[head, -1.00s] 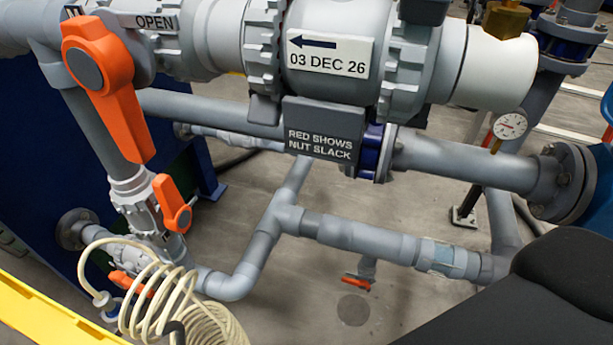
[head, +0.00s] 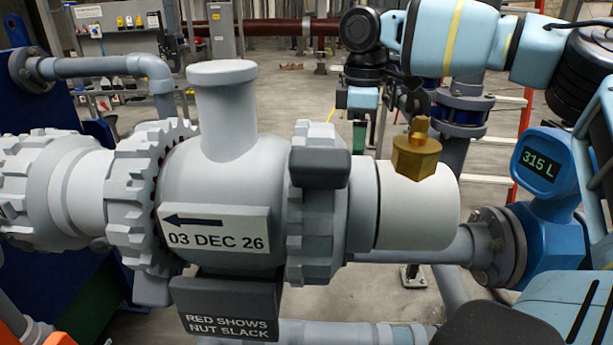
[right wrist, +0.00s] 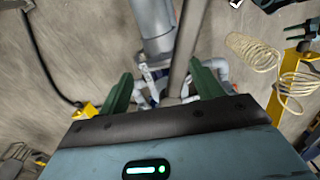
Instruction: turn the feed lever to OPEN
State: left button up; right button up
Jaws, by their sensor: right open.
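In the head view only a bit of an orange lever (head: 12,322) shows at the bottom-left corner; its OPEN label is out of view. I cannot tell its position now. My right gripper (head: 358,138) hangs fingers-down behind the large grey valve body, far from the orange piece. In the right wrist view its two green fingers (right wrist: 163,92) stand apart with nothing gripped between them; grey pipework lies beyond.
The large grey valve body (head: 225,170) fills the middle, with a brass fitting (head: 417,150) on its right. A blue flow meter (head: 548,195) stands at right. A coiled cream hose (right wrist: 250,55) shows in the right wrist view.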

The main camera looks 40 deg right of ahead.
jog(key=s+a+m, duration=0.1)
jog(key=m, duration=0.1)
jog(key=s+a+m+p, duration=0.1)
jog(key=a+m, duration=0.1)
jog(key=shift+s+r, duration=0.15)
notch_tip(320, 180, down, 7)
jog(key=shift+d+r+b, duration=0.1)
jog(key=shift+b, duration=0.85)
jog(key=shift+f, duration=0.45)
grip_shut()
pick_arm(q)
jog(key=shift+s+f+b, duration=0.3)
jog(key=shift+s+f, duration=0.45)
jog(key=shift+f, duration=0.15)
pick_arm(e)
jog(key=d+n, duration=0.1)
jog(key=w+d+n, duration=0.1)
jog(key=n, duration=0.1)
jog(key=shift+w+d, duration=0.1)
jog(key=shift+w, duration=0.2)
pick_arm(q)
jog(key=shift+s+f+b, duration=0.15)
jog(key=shift+f+b, duration=0.25)
jog(key=shift+f, duration=0.05)
pick_arm(e)
jog(key=w+n, duration=0.1)
jog(key=d+n, duration=0.1)
jog(key=shift+w+d+r+n, duration=0.25)
jog(key=shift+w+d+n, duration=0.05)
jog(key=shift+w+n, duration=0.1)
